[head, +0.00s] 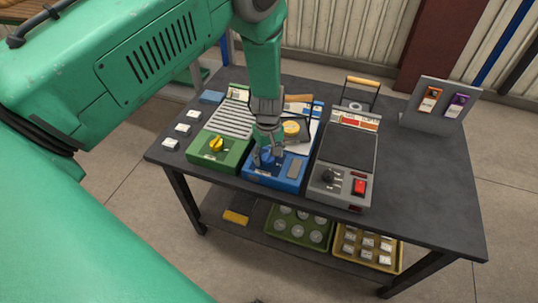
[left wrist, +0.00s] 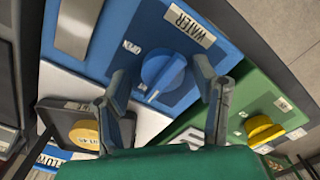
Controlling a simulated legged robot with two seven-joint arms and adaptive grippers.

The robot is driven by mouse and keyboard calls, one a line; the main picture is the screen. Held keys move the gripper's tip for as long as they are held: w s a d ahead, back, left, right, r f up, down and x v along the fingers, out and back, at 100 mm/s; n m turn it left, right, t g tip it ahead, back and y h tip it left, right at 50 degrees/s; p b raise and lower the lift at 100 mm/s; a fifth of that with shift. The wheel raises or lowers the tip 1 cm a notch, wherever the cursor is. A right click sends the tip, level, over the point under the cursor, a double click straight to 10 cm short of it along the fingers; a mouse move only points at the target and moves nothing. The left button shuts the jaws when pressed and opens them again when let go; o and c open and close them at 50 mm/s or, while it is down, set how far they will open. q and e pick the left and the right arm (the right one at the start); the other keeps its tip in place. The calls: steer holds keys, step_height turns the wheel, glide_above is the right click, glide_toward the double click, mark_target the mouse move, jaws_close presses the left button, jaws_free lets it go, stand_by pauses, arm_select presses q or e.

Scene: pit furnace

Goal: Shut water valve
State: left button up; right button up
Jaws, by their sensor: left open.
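The water valve is a round blue knob (left wrist: 163,75) on a blue box (head: 288,180) in the middle of the table. A white label beside the knob reads WATER (left wrist: 190,25), and OPEN is printed on the box near the knob. My left gripper (head: 267,157) comes down from above over the knob. In the left wrist view its two fingers (left wrist: 164,78) are apart, one on each side of the knob; I cannot tell whether they touch it. In the head view the fingers partly cover the knob. My right gripper is not in view.
A green box with a yellow knob (head: 216,144) stands close on the left. A grey unit (head: 345,150) with a black knob and red switch stands on the right. Behind is a yellow round thing (head: 291,128). A switch panel (head: 440,105) stands at the back right. The table's right part is clear.

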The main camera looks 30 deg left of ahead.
mark_target(269, 154)
arm_select(q)
steer(key=shift+s, duration=0.1)
steer(key=shift+r, duration=0.25)
step_height(269, 154, up, 11)
steer(key=shift+r, duration=0.2)
stand_by(0.4)
